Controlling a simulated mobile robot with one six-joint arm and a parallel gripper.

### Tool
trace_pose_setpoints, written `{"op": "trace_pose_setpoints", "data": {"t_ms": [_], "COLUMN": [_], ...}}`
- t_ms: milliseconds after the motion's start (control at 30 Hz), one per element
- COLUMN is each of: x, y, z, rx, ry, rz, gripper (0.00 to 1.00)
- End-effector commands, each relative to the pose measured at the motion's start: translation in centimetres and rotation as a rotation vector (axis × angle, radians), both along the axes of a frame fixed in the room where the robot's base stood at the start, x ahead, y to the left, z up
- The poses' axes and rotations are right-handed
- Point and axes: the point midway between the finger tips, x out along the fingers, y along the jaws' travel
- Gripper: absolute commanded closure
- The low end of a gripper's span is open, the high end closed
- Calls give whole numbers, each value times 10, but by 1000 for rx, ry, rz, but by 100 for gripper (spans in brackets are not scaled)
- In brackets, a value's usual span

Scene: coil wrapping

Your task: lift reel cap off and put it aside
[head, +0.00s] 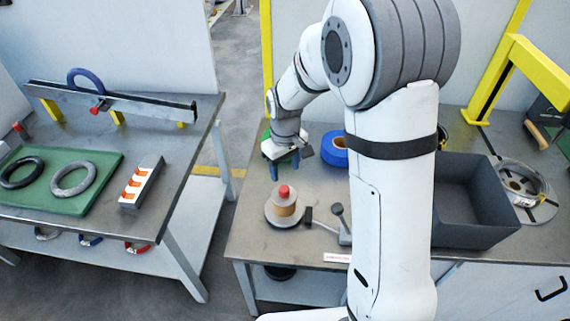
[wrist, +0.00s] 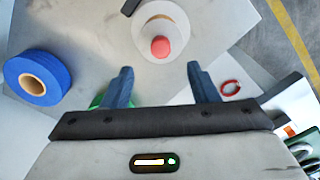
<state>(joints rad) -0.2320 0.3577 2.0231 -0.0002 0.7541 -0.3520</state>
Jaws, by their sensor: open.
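The reel (head: 285,208) stands on the near left part of the right-hand workbench, with a pale flange and a tan core. A red knob-like cap (head: 284,191) sits on top of it. In the wrist view the red cap (wrist: 160,46) shows beyond the fingertips, over the reel's whitish round flange (wrist: 150,52). My gripper (head: 281,172) is behind the reel in the head view, pointing down. In the wrist view its two blue fingers (wrist: 159,75) are spread wide with nothing between them. The fingers are apart from the cap.
A blue tape roll (head: 334,150) lies behind the reel; it also shows in the wrist view (wrist: 38,77). A lever tool (head: 341,226) stands right of the reel. A dark grey bin (head: 477,205) is farther right. A separate left table (head: 185,165) holds rings on a green mat.

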Motion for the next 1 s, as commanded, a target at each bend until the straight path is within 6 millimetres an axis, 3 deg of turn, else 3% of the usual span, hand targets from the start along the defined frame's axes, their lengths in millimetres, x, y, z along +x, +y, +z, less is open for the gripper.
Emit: {"op": "trace_pose_setpoints", "data": {"t_ms": [600,1000], "x": [3,3], "y": [2,2], "z": [-77,-86], "rx": [-3,-1], "ry": [9,7], "rz": [11,10], "gripper": [46,46]}}
